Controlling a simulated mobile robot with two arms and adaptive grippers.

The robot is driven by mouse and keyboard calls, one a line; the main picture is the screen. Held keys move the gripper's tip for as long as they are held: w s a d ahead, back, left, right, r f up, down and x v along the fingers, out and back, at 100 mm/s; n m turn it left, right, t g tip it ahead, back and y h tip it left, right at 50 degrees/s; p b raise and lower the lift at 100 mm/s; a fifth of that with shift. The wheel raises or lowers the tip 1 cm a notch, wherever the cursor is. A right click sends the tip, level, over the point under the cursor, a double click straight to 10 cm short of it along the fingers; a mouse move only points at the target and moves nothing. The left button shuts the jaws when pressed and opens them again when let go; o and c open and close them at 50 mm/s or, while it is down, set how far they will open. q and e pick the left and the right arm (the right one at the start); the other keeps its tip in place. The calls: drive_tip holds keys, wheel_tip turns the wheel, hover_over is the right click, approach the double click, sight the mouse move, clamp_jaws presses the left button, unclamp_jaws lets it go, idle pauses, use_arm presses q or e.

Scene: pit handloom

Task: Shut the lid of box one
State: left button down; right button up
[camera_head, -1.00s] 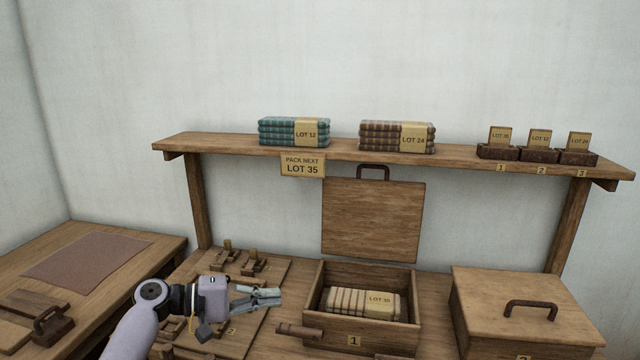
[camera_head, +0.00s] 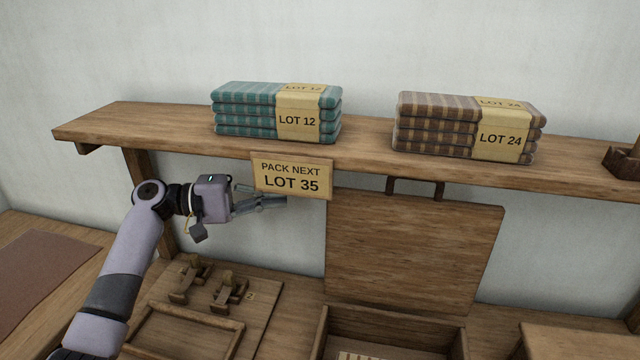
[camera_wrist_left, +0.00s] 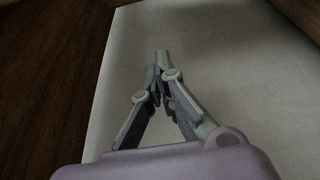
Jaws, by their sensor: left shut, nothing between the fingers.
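Box one is a wooden box (camera_head: 397,326) at the bottom of the head view, cut off by the picture's edge. Its lid (camera_head: 412,255) stands open and upright at the back, with a dark handle (camera_head: 415,187) at its top edge just under the shelf. A corner of striped cloth (camera_head: 362,356) shows inside the box. My right gripper is not in view.
A wooden shelf (camera_head: 365,163) runs above the lid and carries teal bundles (camera_head: 245,110) and brown bundles (camera_head: 440,125). A sign reading "PACK NEXT LOT 35" (camera_head: 291,177) hangs at its front edge. A board with wooden fittings (camera_head: 220,322) lies left of the box.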

use_arm(q)
drive_tip(key=s+d+p, duration=0.2)
drive_tip(key=d+p, duration=0.2)
drive_tip(key=d, duration=0.5)
drive_tip(key=shift+s+r, duration=0.2)
drive_tip(key=shift+s, duration=0.2)
